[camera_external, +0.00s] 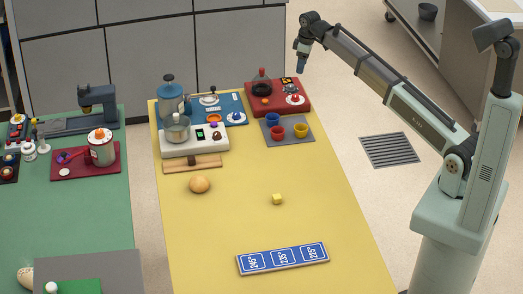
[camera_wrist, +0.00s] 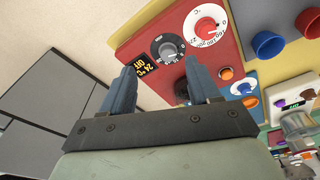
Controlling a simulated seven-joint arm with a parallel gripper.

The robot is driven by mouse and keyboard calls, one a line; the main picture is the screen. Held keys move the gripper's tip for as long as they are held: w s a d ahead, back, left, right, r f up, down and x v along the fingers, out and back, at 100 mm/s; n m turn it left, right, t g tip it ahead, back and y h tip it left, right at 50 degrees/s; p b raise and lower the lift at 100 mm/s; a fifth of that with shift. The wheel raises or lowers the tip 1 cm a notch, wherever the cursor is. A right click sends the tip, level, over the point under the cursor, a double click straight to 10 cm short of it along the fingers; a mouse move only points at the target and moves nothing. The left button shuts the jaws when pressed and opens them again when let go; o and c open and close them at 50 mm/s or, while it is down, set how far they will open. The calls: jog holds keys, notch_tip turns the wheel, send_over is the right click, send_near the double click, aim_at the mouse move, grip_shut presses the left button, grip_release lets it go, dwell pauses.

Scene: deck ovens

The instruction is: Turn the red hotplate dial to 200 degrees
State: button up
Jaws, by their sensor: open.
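The red hotplate (camera_external: 262,108) stands at the far right corner of the yellow table, with a dark plate and a flask on it. Its red dial (camera_external: 294,98) sits on a white round scale at the right front. In the wrist view the red dial (camera_wrist: 206,24) is at the top, beyond my fingertips; I cannot tell its exact setting. Beside it are a grey dial (camera_wrist: 168,49) on a black scale and a display (camera_wrist: 147,63) reading 24 °C OFF. My gripper (camera_external: 302,66) is open and empty, above and apart from the hotplate; it also shows in the wrist view (camera_wrist: 160,68).
A grey tray (camera_external: 283,141) with blue, red and yellow cups stands in front of the hotplate. A blue device (camera_external: 233,101) stands to its left.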

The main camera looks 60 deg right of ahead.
notch_tip(320, 180, up, 4)
jog(key=g, duration=0.1)
send_over(295, 95)
jog(key=shift+g, duration=0.3)
notch_tip(295, 95, down, 14)
jog(key=shift+s+r, duration=0.15)
jog(key=shift+r, duration=0.1)
jog(key=shift+n, duration=0.3)
jog(key=c, duration=1)
